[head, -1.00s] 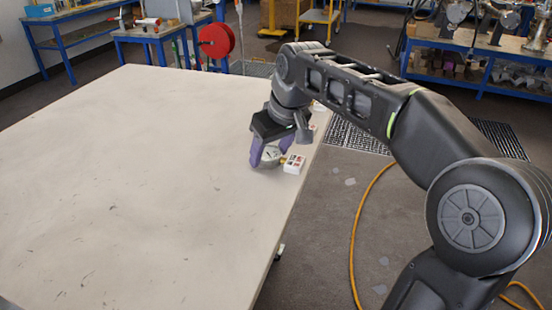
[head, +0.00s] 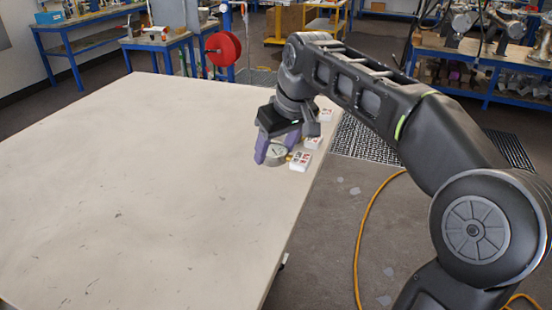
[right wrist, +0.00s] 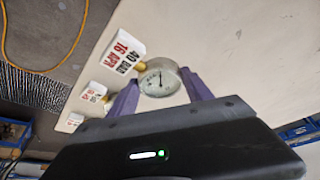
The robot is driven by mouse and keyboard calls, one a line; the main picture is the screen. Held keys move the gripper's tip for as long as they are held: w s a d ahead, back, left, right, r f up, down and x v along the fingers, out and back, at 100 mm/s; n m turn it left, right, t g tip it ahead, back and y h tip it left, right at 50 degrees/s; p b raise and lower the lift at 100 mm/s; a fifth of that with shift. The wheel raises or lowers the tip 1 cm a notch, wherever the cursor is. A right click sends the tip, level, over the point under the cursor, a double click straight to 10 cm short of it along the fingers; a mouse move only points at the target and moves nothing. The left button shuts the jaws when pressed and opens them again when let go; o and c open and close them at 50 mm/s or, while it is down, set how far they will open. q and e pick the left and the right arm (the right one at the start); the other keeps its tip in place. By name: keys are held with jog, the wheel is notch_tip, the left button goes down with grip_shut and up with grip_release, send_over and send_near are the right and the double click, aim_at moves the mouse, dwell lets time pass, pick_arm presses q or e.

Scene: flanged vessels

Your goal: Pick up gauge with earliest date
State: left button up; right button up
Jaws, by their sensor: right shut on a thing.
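My right gripper (head: 272,154) has its two purple fingers closed around a round gauge (head: 277,155) near the table's right edge. In the right wrist view the gauge (right wrist: 159,80) has a white dial and a pale metal rim, and sits between the fingers (right wrist: 160,88). A brass fitting (right wrist: 140,67) joins its side towards a white block (right wrist: 124,52) printed "16 APR" in red and "40 BAR" in dark letters. Two more white blocks with red and dark print, (right wrist: 93,92) and (right wrist: 70,122), stand in line beyond; their text is too small to read. My left gripper is not in view.
The pale table (head: 150,190) is clear to the left of my right gripper. Its right edge runs close beside the blocks. A yellow hose (head: 362,235) lies on the floor. A red reel (head: 223,48) and blue workbenches stand beyond the table.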

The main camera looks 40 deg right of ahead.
aim_at(276, 151)
notch_tip(276, 151, up, 7)
jog(key=shift+f+p, duration=0.2)
jog(key=shift+p, duration=0.15)
dwell(0.4)
